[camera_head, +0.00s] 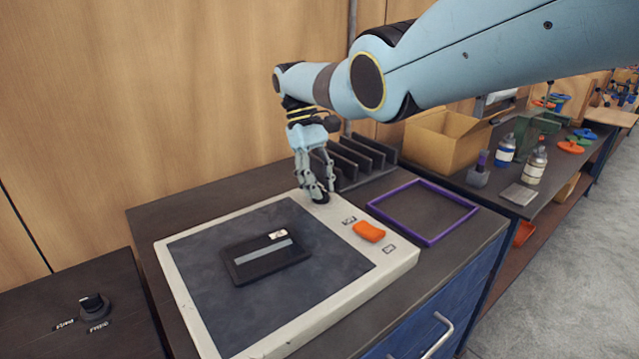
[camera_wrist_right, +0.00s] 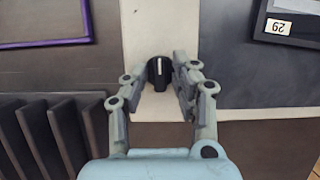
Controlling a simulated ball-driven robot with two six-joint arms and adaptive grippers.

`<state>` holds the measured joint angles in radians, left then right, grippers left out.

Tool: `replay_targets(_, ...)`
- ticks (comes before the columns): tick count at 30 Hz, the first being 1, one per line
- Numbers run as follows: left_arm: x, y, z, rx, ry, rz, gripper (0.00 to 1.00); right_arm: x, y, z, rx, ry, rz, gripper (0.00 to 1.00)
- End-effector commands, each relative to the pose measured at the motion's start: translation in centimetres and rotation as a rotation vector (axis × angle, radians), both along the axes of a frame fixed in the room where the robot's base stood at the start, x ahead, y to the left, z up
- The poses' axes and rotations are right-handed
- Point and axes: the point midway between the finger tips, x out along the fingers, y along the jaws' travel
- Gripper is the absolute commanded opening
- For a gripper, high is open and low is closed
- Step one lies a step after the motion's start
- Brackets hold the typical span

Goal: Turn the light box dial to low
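The light box (camera_head: 404,261) has a pale frame around a dark panel and lies on the dark cabinet top. Its black dial (camera_wrist_right: 158,72), with a white pointer line, sits on the pale frame; it shows in the head view (camera_head: 321,198) at the far corner, partly hidden by my fingers. My right gripper (camera_head: 317,196) points down over the dial. In the right wrist view my right gripper (camera_wrist_right: 160,70) is open, one finger on each side of the dial; I cannot tell whether either touches it. No low mark is readable. My left gripper is not in view.
A dark flat case (camera_head: 262,262) lies on the panel. An orange switch (camera_head: 368,231) is on the frame. A purple-edged tray (camera_head: 431,241) and a black slotted rack (camera_head: 362,161) stand close by. Another black knob (camera_head: 94,306) is on the left cabinet.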

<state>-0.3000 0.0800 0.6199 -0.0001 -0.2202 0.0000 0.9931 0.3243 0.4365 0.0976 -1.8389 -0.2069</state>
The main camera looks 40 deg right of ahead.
Motion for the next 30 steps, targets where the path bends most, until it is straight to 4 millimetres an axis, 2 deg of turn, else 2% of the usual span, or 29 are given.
replay_targets(10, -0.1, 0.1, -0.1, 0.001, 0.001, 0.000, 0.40, 0.0, 0.0, 0.0, 0.000, 0.001, -0.009, 0.37)
replay_targets(14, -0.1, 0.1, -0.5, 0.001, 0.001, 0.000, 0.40, 0.0, -0.1, -0.1, -0.001, 0.000, -0.083, 0.37)
replay_targets(21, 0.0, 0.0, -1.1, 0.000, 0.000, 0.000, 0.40, -0.2, -0.4, -0.1, -0.001, 0.000, -0.435, 0.37)
replay_targets(30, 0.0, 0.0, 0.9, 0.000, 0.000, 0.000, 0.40, -0.4, -0.5, 0.3, 0.000, 0.001, -0.925, 0.37)
